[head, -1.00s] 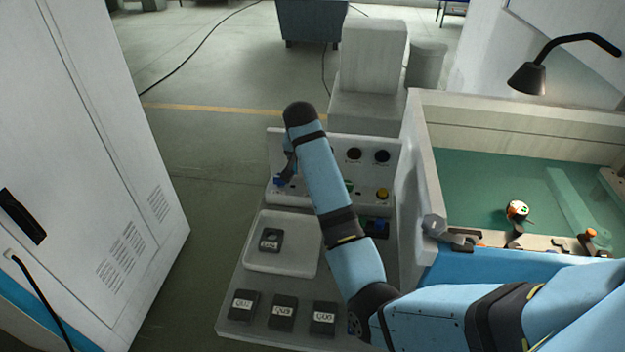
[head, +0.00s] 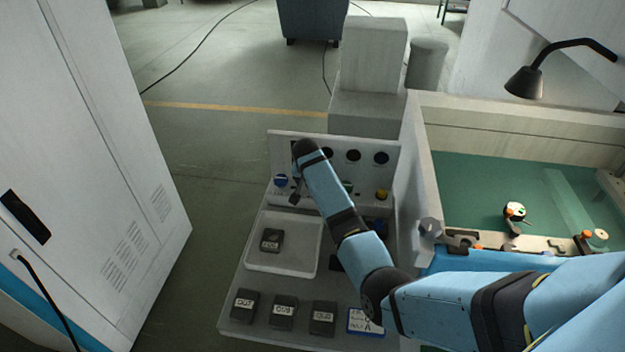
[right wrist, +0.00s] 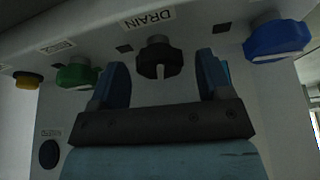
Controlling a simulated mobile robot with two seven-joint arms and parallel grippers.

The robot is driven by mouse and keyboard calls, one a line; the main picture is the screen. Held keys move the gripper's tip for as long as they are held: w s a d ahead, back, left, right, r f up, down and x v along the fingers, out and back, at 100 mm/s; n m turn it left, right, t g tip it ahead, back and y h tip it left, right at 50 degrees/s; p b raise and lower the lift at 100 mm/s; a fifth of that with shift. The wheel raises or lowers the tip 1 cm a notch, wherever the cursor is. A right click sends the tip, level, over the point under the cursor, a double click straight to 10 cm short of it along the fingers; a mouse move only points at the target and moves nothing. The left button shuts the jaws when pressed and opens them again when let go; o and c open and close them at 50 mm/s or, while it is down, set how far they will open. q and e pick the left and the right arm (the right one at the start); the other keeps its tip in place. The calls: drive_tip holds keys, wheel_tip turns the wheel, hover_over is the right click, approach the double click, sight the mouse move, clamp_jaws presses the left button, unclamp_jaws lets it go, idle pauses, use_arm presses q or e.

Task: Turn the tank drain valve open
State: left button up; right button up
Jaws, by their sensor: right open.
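The drain valve is a black knob (right wrist: 159,60) under a DRAIN label (right wrist: 149,19) in the right wrist view. Its pale pointer mark runs up and down in that picture. My right gripper (right wrist: 165,76) is open, with one blue finger on each side of the knob and a visible gap to both. In the head view my right gripper (head: 296,188) is at the control panel (head: 283,148), just right of the blue knob (head: 281,181). My arm hides the drain knob there. My left gripper is not in view.
A green knob (right wrist: 77,75) and the blue knob flank the drain knob; a yellow knob (head: 382,194) is farther along. A white tray (head: 250,268) and several labelled black blocks (head: 283,312) lie in front. The tank wall (head: 413,150) rises on the right.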

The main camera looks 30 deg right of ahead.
drive_tip(key=shift+c, duration=0.3)
drive_tip(key=c, duration=0.9)
drive_tip(key=shift+s+n, duration=0.1)
drive_tip(key=shift+n, duration=0.6)
drive_tip(key=shift+o, duration=0.2)
drive_tip(key=shift+n+t+y, duration=0.3)
drive_tip(key=shift+n+y, duration=0.2)
drive_tip(key=shift+n, duration=0.3)
drive_tip(key=o, duration=0.9)
